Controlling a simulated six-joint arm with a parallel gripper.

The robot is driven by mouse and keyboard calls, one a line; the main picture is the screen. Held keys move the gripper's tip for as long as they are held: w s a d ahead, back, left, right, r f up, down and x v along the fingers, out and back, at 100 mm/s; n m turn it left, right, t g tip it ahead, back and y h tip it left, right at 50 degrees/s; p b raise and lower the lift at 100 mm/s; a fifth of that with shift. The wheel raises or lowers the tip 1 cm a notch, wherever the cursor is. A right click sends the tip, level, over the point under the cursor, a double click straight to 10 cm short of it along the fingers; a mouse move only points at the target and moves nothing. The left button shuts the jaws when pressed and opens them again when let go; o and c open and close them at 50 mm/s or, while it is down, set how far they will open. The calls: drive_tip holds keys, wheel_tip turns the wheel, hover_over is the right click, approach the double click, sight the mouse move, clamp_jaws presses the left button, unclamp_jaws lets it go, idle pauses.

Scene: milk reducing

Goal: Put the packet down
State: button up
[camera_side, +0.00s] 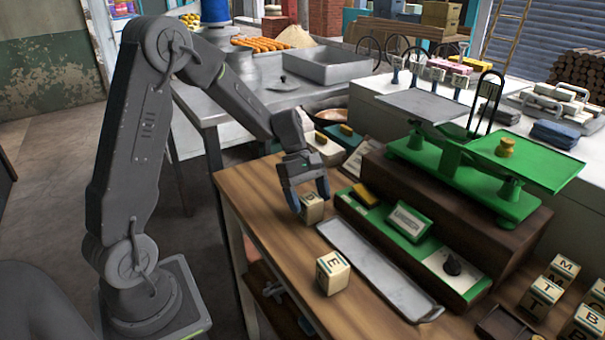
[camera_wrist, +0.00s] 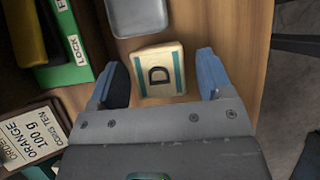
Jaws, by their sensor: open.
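A cream cube-shaped block (camera_side: 312,210) sits on the wooden table near its left edge. In the wrist view the block (camera_wrist: 158,73) shows a dark letter D between two teal stripes. My gripper (camera_side: 308,193) is low over the table at this block. In the wrist view my gripper (camera_wrist: 162,80) is open, with one blue finger on each side of the block and a gap visible on both sides. Nothing is held. No object is plainly marked as a packet. The block's underside is hidden.
A second block (camera_side: 332,273) marked E stands nearer the front, beside a long metal tray (camera_side: 375,268). A green balance scale (camera_side: 460,170) stands on a dark box to the right. An order card (camera_wrist: 32,135) reads ORANGE 100 g. Several lettered blocks (camera_side: 540,297) stand front right.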

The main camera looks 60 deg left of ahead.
drive_tip(key=v, duration=1)
drive_tip(key=s+d+r+m+t+y, duration=0.2)
drive_tip(key=s+d+r+m+y, duration=0.2)
drive_tip(key=s+d+m, duration=0.7)
wheel_tip(320, 180, up, 2)
drive_tip(key=shift+s+r+m+t+y, duration=0.1)
drive_tip(key=shift+s+m+t+y, duration=0.2)
drive_tip(key=shift+t+y, duration=0.1)
drive_tip(key=s+m+t, duration=0.1)
drive_tip(key=s+m, duration=0.1)
drive_tip(key=s+d+m, duration=0.1)
drive_tip(key=s+m, duration=0.1)
drive_tip(key=s+d+m+t+y, duration=0.1)
drive_tip(key=s+m, duration=0.1)
drive_tip(key=shift+d+f+t, duration=0.2)
drive_tip(key=shift+f+t, duration=0.05)
drive_tip(key=shift+t, duration=0.05)
drive_tip(key=shift+o, duration=0.4)
drive_tip(key=shift+s, duration=0.2)
